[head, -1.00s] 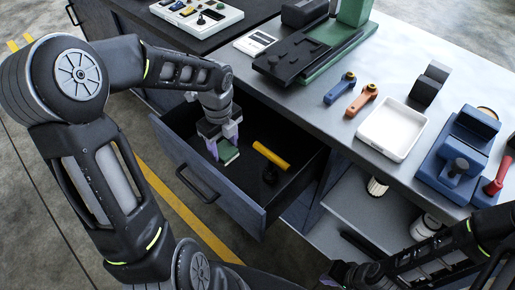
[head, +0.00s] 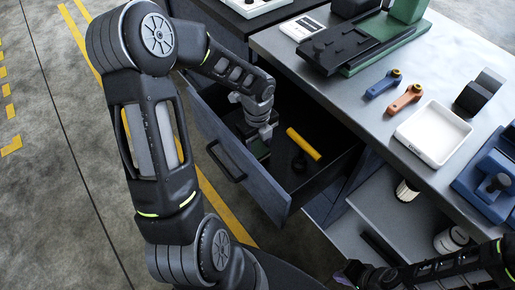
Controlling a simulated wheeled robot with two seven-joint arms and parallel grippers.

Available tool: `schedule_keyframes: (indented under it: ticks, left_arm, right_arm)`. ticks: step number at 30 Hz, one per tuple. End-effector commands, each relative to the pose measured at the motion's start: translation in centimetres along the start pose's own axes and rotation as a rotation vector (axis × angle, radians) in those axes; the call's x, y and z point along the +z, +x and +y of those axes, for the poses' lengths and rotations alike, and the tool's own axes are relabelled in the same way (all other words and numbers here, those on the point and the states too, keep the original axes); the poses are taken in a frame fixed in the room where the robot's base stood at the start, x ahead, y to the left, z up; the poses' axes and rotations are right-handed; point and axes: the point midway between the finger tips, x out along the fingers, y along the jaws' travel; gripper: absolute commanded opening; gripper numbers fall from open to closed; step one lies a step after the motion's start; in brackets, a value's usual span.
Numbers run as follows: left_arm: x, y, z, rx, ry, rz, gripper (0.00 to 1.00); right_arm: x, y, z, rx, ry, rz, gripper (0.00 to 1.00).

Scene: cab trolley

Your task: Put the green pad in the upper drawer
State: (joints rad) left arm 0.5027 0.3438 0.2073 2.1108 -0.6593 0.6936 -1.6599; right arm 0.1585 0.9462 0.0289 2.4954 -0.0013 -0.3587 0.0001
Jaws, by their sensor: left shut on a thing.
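The upper drawer (head: 240,172) is pulled open below the worktop, with a black handle on its front. My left gripper (head: 262,143) reaches down into its left part and is shut on the green pad (head: 262,154). Only a dark green sliver of the pad shows under the gripper. Whether the pad touches the drawer floor cannot be told. My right gripper (head: 350,273) is low at the bottom edge, beside the lower shelf; its jaw opening is unclear.
A yellow cylinder (head: 303,144) and a small dark round part (head: 299,162) lie in the drawer, right of my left gripper. The worktop above holds a white tray (head: 433,133), blue (head: 384,84) and orange (head: 405,99) handled parts, and a green-black fixture (head: 365,45).

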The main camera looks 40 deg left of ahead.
Motion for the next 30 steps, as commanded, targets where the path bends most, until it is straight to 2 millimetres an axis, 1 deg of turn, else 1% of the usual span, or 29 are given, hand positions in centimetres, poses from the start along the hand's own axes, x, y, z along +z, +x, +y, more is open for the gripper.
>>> schedule_keyframes:
  ticks: [1, 3, 12, 15, 16, 24, 30]
  left_arm:
    - [-0.1, 0.9, 0.0, 0.002, 0.000, 0.002, 0.13]
    - [0.0, 1.6, 0.0, 0.001, 0.001, 0.001, 0.13]
    - [0.0, 1.7, 0.0, -0.001, 0.000, 0.000, 0.13]
    - [0.0, 2.0, 0.0, -0.001, 0.000, 0.000, 0.13]
    - [0.0, 2.0, 0.0, -0.001, 0.000, 0.000, 0.55]
    - [0.0, 1.9, 0.0, -0.001, 0.000, 0.000, 0.76]
    - [0.0, 1.9, 0.0, -0.001, 0.000, 0.000, 0.76]
  right_arm:
    - [0.0, 0.2, 0.1, 0.000, 0.000, 0.000, 0.00]
    - [0.0, 0.3, 0.1, 0.000, 0.000, 0.000, 0.00]
    - [0.0, 0.3, 0.1, 0.000, 0.000, 0.000, 0.00]
    - [0.0, 0.5, 0.2, 0.000, 0.000, 0.000, 0.00]
    - [0.0, 0.5, 0.2, 0.000, 0.000, 0.000, 0.00]
    - [0.0, 0.4, 0.2, 0.000, 0.000, 0.000, 0.00]
    - [0.0, 0.4, 0.2, 0.000, 0.000, 0.000, 0.00]
